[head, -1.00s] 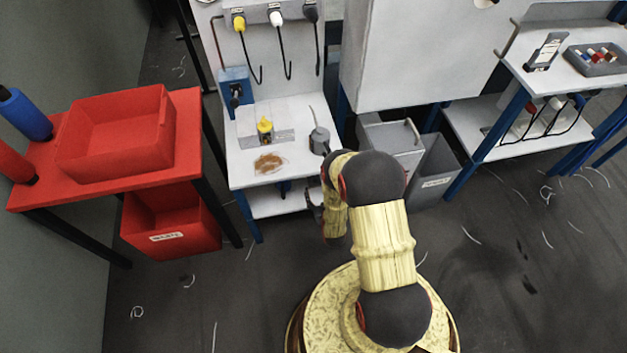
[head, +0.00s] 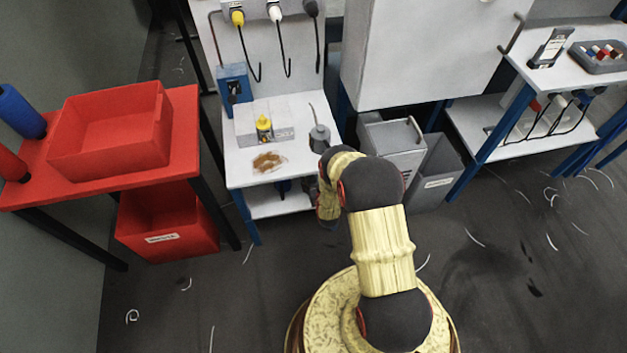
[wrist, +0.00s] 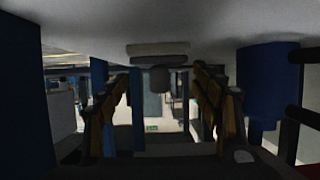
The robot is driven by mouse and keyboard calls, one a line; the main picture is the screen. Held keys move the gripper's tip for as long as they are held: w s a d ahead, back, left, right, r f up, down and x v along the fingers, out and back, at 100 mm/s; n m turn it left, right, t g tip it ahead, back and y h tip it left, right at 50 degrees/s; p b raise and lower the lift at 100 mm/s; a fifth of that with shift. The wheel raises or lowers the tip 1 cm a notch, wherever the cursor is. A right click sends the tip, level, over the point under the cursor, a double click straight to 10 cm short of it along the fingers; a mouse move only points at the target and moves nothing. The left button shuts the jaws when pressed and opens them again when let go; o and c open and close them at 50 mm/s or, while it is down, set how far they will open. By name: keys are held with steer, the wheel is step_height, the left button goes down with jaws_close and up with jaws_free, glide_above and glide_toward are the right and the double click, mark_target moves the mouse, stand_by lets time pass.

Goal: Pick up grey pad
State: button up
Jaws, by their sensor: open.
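In the wrist view, a grey flat layered piece (wrist: 158,50) lies against a pale surface across the top of the picture, with a short grey stub below it. It may be the grey pad; I cannot be sure. My gripper (wrist: 161,76) is open, its two fingers apart on either side of the stub. I see no contact, and nothing is held. In the head view, my wrist is at the right front side of the white workbench (head: 243,170), below its top; my fingers are hidden there. I cannot make out a grey pad in that view.
A blue cylinder (wrist: 268,85) is close on the right in the wrist view. A dark blue upright (wrist: 25,100) is close on the left. A grey bin (head: 432,178) stands right of my arm. A red table (head: 190,130) stands left. Open floor lies in front.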

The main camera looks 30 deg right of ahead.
steer(key=shift+c, duration=0.7)
steer(key=c, duration=1.5)
